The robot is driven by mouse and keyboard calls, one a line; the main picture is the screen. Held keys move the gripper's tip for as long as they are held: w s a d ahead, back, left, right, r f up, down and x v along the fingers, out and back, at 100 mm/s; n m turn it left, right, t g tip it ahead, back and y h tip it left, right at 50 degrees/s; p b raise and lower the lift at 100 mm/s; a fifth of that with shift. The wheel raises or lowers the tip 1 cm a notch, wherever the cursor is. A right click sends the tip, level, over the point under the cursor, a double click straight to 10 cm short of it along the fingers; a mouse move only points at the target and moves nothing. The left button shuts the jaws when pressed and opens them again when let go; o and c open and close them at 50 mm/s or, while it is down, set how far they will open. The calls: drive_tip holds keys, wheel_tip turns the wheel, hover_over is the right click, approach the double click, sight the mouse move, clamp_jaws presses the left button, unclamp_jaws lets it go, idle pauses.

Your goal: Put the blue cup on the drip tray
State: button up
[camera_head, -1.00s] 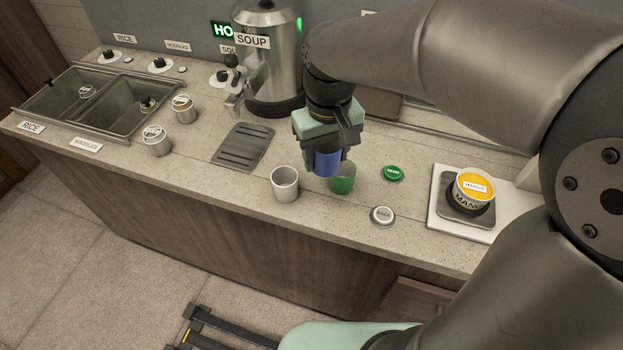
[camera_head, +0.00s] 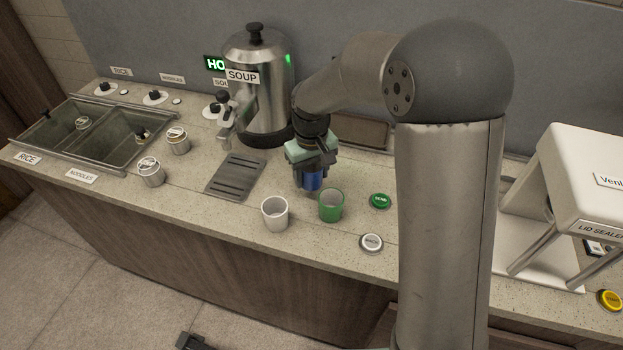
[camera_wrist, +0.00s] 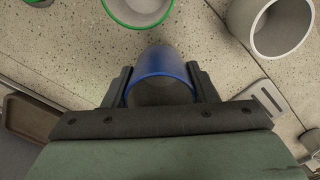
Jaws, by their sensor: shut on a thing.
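My gripper (camera_head: 311,180) is shut on the blue cup (camera_head: 312,183), which is upright behind the green cup. The wrist view shows the blue cup (camera_wrist: 160,68) between the two fingers (camera_wrist: 160,90). I cannot tell whether its base touches the counter. The drip tray (camera_head: 236,177) is a grey slotted plate on the counter, left of my gripper and in front of the soup urn. Its corner also shows at the right of the wrist view (camera_wrist: 265,98). The tray is bare.
A green cup (camera_head: 331,206) and a white cup (camera_head: 275,214) stand in front of my gripper. The soup urn (camera_head: 262,90) with its tap stands behind the tray. A lid sealer (camera_head: 590,190) stands at right.

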sight(312, 183)
drive_tip(key=shift+w+f, duration=0.25)
drive_tip(key=shift+f, duration=1.5)
drive_tip(key=shift+f, duration=0.1)
drive_tip(key=shift+f, duration=0.15)
drive_tip(key=o, duration=1)
